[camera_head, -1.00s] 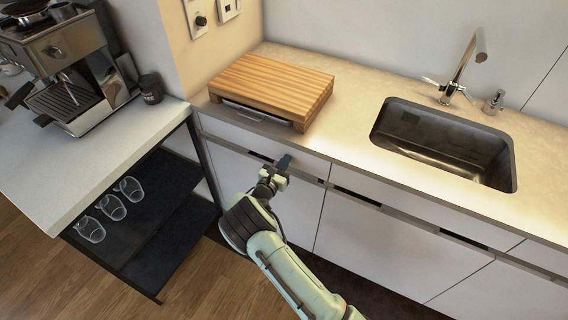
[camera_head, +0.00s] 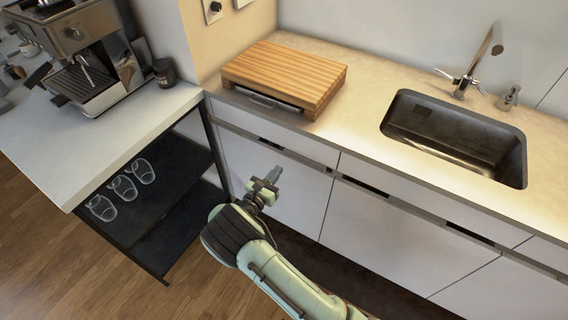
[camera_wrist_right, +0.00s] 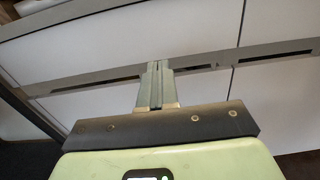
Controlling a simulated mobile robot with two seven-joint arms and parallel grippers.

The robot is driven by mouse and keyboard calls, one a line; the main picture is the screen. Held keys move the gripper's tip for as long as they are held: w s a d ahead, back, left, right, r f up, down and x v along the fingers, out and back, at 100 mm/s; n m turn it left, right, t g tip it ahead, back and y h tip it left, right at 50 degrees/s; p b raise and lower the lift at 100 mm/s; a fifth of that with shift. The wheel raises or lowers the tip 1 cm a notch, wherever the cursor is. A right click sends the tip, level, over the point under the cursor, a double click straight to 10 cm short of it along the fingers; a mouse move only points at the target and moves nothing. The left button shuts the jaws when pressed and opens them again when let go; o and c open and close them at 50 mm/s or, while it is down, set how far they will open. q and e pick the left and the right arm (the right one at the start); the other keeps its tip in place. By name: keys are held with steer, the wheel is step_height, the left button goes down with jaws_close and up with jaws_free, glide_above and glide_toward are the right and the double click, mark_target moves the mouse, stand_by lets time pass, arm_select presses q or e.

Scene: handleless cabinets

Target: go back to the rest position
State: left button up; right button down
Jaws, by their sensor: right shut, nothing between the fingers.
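My right gripper (camera_head: 272,178) is in front of the white cabinet fronts, below the counter, in the head view. Its fingers are together and empty. In the right wrist view the shut fingers (camera_wrist_right: 155,82) point toward the cabinet front, with the dark handle slot (camera_wrist_right: 92,86) behind them. The cabinet drawer (camera_head: 280,138) nearest the gripper looks closed. My left gripper does not show in any view.
The counter (camera_head: 365,95) holds a wooden board (camera_head: 285,72) and a sink (camera_head: 455,135) with a tap (camera_head: 478,62). At the left, a side table (camera_head: 120,130) carries a coffee machine (camera_head: 85,50); glasses (camera_head: 122,187) stand on its shelf. Wood floor is open at lower left.

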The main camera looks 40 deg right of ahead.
steer(key=s+a+f+m+g+y+p, duration=0.15)
steer(key=s+f+m+g+y, duration=0.3)
steer(key=s+f, duration=0.6)
steer(key=s+a+f+m+g+y, duration=0.2)
steer(key=s+f+m+g+y, duration=0.3)
steer(key=s+f, duration=0.55)
steer(key=s+a+f+m+g+y, duration=0.25)
steer(key=s+a+y, duration=0.35)
steer(key=s+a, duration=0.35)
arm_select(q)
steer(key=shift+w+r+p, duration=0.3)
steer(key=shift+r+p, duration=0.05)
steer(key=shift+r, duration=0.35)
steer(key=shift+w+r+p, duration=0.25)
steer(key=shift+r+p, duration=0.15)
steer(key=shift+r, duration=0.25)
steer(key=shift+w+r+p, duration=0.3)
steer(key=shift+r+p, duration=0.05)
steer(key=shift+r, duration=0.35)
arm_select(e)
steer(key=s+a+r+m+t+y, duration=0.2)
steer(key=a+r+m+t+y, duration=0.1)
steer(key=a+m, duration=0.7)
steer(key=shift+a+m+t+y, duration=0.4)
steer(key=shift+m+t+y, duration=0.6)
steer(key=shift+m, duration=1)
steer(key=shift+s+r, duration=0.1)
